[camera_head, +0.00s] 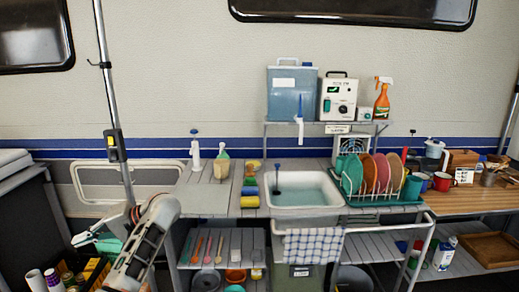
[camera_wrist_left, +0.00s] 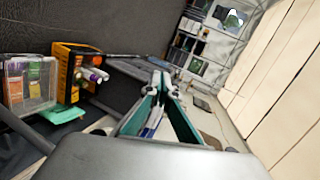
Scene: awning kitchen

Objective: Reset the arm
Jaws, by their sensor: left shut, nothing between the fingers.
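My left arm (camera_head: 145,240) comes up from the lower left of the head view, white and grey, and bends at its top. My left gripper (camera_head: 85,239), with white tips and teal parts, points left, low beside the dark cabinet. In the left wrist view the teal fingers of the gripper (camera_wrist_left: 164,82) converge toward their tips, shut with nothing held. My right gripper is not in view.
A metal awning pole (camera_head: 112,100) stands close behind my left arm. A sink (camera_head: 300,190) and a dish rack (camera_head: 385,198) with plates are on the counter to the right. A yellow-black crate (camera_head: 93,272) with rolls is low at left.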

